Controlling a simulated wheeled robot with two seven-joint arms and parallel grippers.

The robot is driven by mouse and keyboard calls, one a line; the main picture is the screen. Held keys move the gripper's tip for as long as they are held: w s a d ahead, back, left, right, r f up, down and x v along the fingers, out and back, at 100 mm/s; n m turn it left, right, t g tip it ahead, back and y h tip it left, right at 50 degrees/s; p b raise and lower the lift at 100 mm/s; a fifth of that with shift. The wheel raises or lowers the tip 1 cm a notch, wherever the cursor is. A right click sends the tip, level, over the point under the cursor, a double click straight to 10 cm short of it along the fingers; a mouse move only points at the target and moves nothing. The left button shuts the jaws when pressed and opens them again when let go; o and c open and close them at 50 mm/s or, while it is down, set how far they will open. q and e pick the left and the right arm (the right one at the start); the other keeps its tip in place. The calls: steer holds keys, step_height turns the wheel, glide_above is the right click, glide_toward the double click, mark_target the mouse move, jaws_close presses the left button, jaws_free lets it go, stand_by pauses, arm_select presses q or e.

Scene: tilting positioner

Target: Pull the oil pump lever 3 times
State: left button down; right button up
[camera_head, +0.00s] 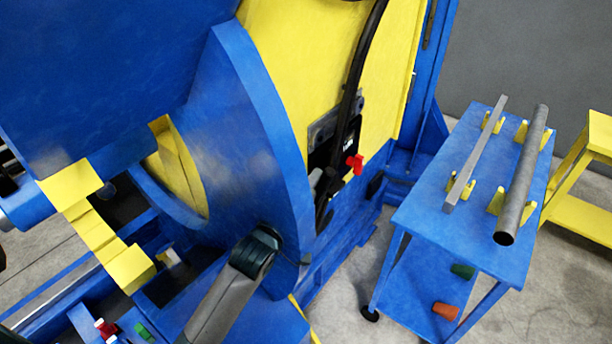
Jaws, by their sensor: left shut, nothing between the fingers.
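My left arm comes in from the bottom edge, and its dark end with the left gripper (258,250) is in front of the large blue curved plate (235,130). The gripper is shut and empty; its fingers are hard to make out. A black unit (345,140) with a red knob (354,162) sits on the machine's side, beyond the plate's right edge. A slim grey and dark part (318,185) stands just below it; I cannot tell if this is the oil pump lever. My gripper is apart from it, lower and to the left. My right gripper is not in view.
A blue cart (420,215) on the right carries a square bar (475,155) and a round pipe (522,175) on yellow rests. A yellow stand (580,215) is beyond it. Clear floor (345,290) lies between machine and cart. Yellow blocks (130,268) stick out on the left.

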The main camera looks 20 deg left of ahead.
mark_target(328, 185)
arm_select(q)
steer(key=d+m, duration=0.2)
steer(key=s+d+f+m, duration=0.1)
steer(key=m, duration=0.1)
steer(key=shift+s+d+h, duration=0.1)
steer(key=shift+d+h, duration=0.05)
steer(key=shift+h, duration=0.25)
steer(key=shift+s+d+f+m, duration=0.1)
steer(key=shift+d+m, duration=0.1)
steer(key=shift+m, duration=0.1)
steer(key=shift+f, duration=0.1)
